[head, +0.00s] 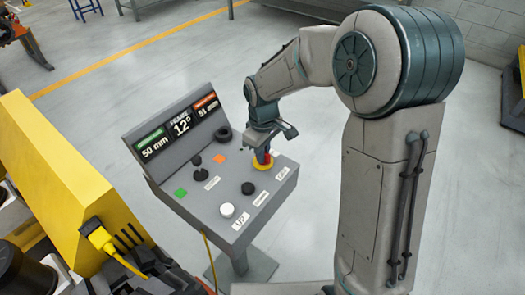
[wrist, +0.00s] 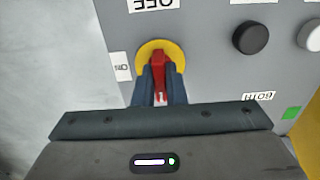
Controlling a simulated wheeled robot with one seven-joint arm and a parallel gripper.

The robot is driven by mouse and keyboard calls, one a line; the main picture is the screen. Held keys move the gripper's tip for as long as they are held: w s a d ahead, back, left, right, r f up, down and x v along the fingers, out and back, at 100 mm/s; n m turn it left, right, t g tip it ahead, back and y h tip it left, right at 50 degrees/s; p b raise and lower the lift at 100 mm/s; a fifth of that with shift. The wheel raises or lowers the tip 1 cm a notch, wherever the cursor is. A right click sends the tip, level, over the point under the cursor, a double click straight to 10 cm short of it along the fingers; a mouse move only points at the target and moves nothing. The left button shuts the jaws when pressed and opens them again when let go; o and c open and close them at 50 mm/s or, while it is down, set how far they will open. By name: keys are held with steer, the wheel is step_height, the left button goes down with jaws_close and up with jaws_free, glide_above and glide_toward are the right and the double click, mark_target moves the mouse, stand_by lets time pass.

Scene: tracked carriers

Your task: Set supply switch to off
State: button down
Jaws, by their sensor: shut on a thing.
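The supply switch is a red handle (wrist: 159,60) on a round yellow plate (wrist: 147,46), near the right end of the grey sloped console (head: 164,136). In the head view the yellow plate (head: 257,165) shows partly below my gripper (head: 264,155). In the wrist view my gripper (wrist: 159,80) has its two dark fingers closed around the red handle. The handle points roughly straight down the wrist picture.
The console also carries a black knob (wrist: 250,37), a white knob (head: 227,210), a green square (head: 181,192) and an orange square (head: 219,158). A display (head: 181,125) stands along its back. Yellow machinery (head: 70,180) is at the left. Open floor lies behind the console.

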steer(key=shift+w, duration=0.1)
stand_by(0.3)
steer(key=c, duration=1.5)
jaws_free()
steer(key=shift+r, duration=0.1)
step_height(320, 180, up, 14)
steer(key=shift+f, duration=0.15)
steer(key=s+d+f+m+t, duration=0.1)
steer(key=s+d+m, duration=0.2)
steer(key=s, duration=0.3)
steer(key=s+d+f+m+t, duration=0.1)
steer(key=s+d+m, duration=0.3)
steer(key=s+d, duration=0.2)
steer(key=s+d+f+m+t, duration=0.1)
steer(key=s+d+m, duration=0.2)
steer(key=s, duration=0.4)
steer(key=shift+s+d+f, duration=0.1)
steer(key=shift+d, duration=0.75)
